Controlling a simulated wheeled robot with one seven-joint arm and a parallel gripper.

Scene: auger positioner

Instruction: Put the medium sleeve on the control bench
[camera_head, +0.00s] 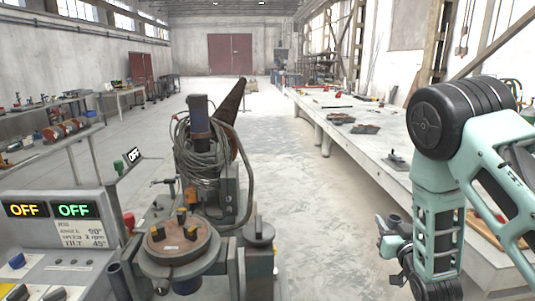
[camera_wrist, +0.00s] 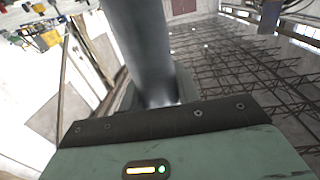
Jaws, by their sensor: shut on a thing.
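My gripper (camera_head: 396,240) hangs at the right of the head view, over the floor beside the long table. It is shut on a grey tube, which looks like the medium sleeve (camera_wrist: 143,45) and rises from the jaws in the wrist view. In the head view the sleeve is small and partly hidden by the gripper. The control bench (camera_head: 55,277) is at the lower left, with two lit OFF displays, a job card and knobs. The positioner, with a round turntable (camera_head: 180,245), stands between the bench and my gripper.
Cables and a rusty auger (camera_head: 231,100) rise behind the turntable. A dark upright tube (camera_head: 118,280) stands at the bench's right edge. A long table (camera_head: 375,140) with tools and trays lines the right. The middle aisle floor (camera_head: 300,185) is clear.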

